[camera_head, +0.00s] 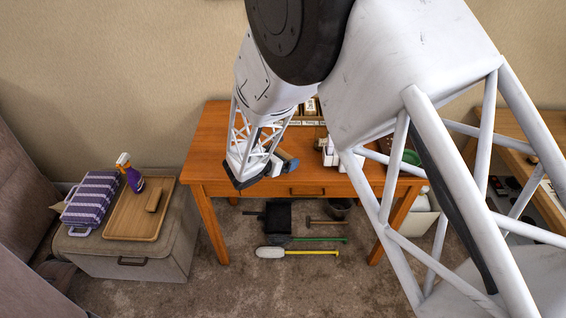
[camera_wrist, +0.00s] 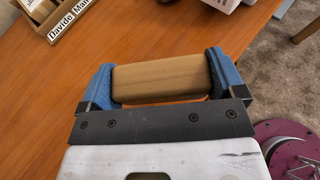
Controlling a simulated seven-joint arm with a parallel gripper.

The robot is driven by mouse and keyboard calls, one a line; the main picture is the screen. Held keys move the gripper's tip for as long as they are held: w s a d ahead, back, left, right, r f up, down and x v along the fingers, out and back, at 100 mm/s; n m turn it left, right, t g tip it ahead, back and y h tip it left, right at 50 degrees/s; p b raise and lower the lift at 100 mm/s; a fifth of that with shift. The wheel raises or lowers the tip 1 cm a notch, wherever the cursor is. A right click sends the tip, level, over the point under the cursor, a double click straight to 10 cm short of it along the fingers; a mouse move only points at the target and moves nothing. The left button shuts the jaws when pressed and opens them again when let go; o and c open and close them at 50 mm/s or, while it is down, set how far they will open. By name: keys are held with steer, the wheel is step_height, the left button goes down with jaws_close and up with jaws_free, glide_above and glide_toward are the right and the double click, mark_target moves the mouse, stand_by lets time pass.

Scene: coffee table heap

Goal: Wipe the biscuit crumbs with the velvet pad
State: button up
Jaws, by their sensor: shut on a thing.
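My gripper (camera_head: 284,164) is over the front part of the orange-brown wooden table (camera_head: 212,140). In the wrist view my gripper (camera_wrist: 162,78) has its two blue fingers closed on the ends of a pale wooden block (camera_wrist: 160,80). This block appears to be the wooden back of the velvet pad; no velvet face shows. The pad seems to be held above the tabletop (camera_wrist: 130,35), but whether it touches cannot be told. I cannot make out any biscuit crumbs in either view. My arm hides part of the table.
A card box (camera_wrist: 62,18) with name labels stands on the table. A white object (camera_head: 330,152) stands right of my gripper. On the left ottoman (camera_head: 130,262) are a wooden tray (camera_head: 120,222) with a brown block, a spray bottle (camera_head: 130,175) and a purple striped case (camera_head: 92,198).

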mark_target(288, 154)
steer(key=shift+r, duration=1.9)
steer(key=shift+d, duration=0.1)
steer(key=shift+d+f, duration=0.2)
steer(key=shift+d, duration=0.5)
steer(key=shift+f, duration=0.15)
